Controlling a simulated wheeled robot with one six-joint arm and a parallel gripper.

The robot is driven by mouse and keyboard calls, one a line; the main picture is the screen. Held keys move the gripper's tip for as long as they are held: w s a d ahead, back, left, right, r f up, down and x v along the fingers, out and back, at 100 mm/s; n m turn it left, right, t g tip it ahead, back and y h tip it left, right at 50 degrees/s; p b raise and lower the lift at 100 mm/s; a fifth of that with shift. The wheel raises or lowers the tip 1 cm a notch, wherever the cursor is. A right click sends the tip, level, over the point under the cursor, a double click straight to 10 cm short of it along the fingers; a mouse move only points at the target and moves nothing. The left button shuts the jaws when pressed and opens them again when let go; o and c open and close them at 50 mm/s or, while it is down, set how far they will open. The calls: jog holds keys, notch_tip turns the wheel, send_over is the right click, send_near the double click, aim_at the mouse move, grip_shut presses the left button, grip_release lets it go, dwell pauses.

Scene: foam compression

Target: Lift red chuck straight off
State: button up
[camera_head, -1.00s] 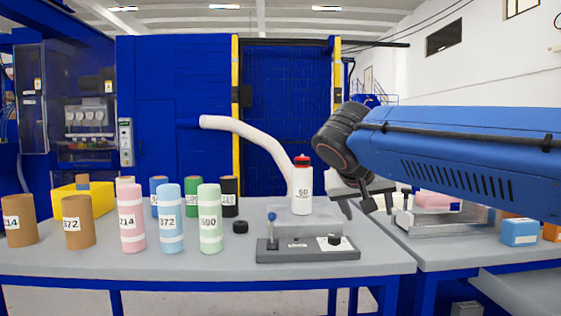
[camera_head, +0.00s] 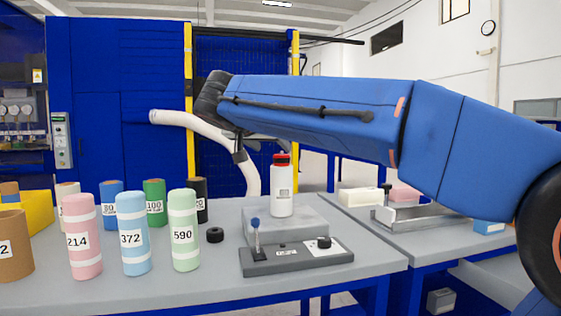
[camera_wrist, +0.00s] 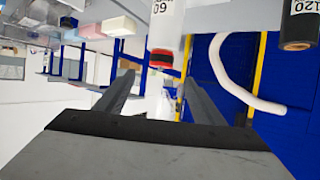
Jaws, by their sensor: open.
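The red chuck (camera_head: 281,158) sits on top of a white bottle-like cylinder (camera_head: 282,196), which stands upright on the grey block of a test fixture (camera_head: 290,222). In the wrist view, which is upside down, the red chuck (camera_wrist: 162,57) with a dark band shows at the end of the white cylinder (camera_wrist: 165,25). My gripper (camera_wrist: 158,80) is open and empty, its two fingers spread to either side of the chuck in that picture. The chuck appears apart from the fingers. In the head view my gripper is mostly hidden by my arm, up and left of the chuck.
Pink (camera_head: 82,237), blue (camera_head: 133,235) and green (camera_head: 184,230) labelled foam cylinders stand left on the table, with others behind. A curved white hose (camera_head: 205,130) rises behind the chuck. A blue-topped lever (camera_head: 256,235) stands on the fixture's front. A metal tray (camera_head: 410,222) lies right.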

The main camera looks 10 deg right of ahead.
aim_at(281, 155)
jog(key=x, duration=1.1)
jog(key=shift+w, duration=0.2)
jog(key=shift+a, duration=0.1)
jog(key=shift+c, duration=0.2)
jog(key=c, duration=1.1)
